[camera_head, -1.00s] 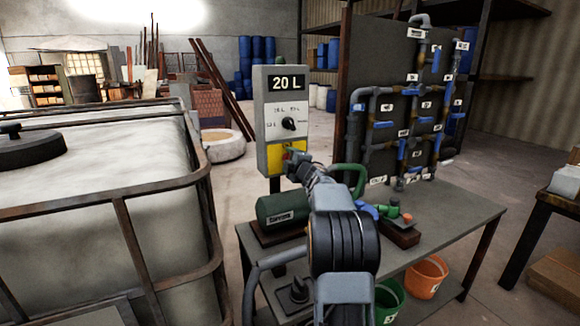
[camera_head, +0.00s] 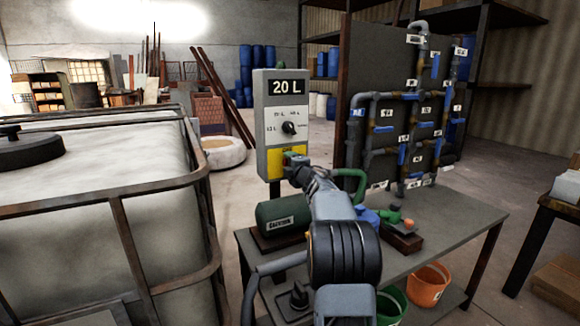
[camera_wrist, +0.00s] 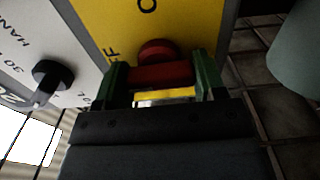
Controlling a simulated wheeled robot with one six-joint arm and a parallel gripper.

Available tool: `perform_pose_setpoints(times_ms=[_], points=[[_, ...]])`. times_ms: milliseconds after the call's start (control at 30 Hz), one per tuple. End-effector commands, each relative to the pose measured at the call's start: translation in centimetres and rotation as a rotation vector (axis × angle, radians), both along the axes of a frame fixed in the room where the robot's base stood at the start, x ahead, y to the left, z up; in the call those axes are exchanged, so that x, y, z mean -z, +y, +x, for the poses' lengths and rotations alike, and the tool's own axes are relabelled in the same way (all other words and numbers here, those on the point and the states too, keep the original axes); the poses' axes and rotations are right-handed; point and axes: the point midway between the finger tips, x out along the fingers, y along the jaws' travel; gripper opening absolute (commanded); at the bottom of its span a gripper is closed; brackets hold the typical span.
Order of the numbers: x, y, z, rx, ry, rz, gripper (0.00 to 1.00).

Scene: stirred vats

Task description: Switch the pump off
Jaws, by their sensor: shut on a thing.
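The grey control box (camera_head: 280,100) stands behind the bench, with a "20 L" display on top and a black selector knob (camera_head: 289,128) on its white face. Its yellow panel (camera_head: 285,153) is at the bottom. In the wrist view the yellow panel (camera_wrist: 203,30) carries black letters, partly cut off, with "FF" readable beside a red switch handle (camera_wrist: 160,75). My gripper (camera_head: 292,160) is at the panel. Its green fingers stand on either side of the red handle and are shut on it. In the head view my gripper hides the handle.
The bench (camera_head: 450,215) holds a green pump (camera_head: 283,216) below the box and a small valve piece to the right. A pipe board (camera_head: 395,110) stands behind. A caged tank (camera_head: 90,190) fills the left. Buckets, one orange (camera_head: 428,285), sit under the bench.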

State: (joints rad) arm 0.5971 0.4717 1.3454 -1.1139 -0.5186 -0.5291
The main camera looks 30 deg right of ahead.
Motion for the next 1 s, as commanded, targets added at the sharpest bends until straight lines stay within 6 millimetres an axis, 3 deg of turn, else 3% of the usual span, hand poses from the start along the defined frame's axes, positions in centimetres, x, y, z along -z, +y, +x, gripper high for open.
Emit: perform_pose_setpoints(times_ms=[300, 633, 767, 1000], points=[[0.0, 0.0, 0.0, 0.000, 0.001, -0.002, 0.89], [0.0, 0.0, -0.6, 0.001, 0.000, -0.002, 0.89], [0.0, 0.3, -2.3, 0.000, -0.001, -0.002, 0.89], [-0.1, 0.9, -7.4, 0.002, -0.001, -0.002, 0.89]])
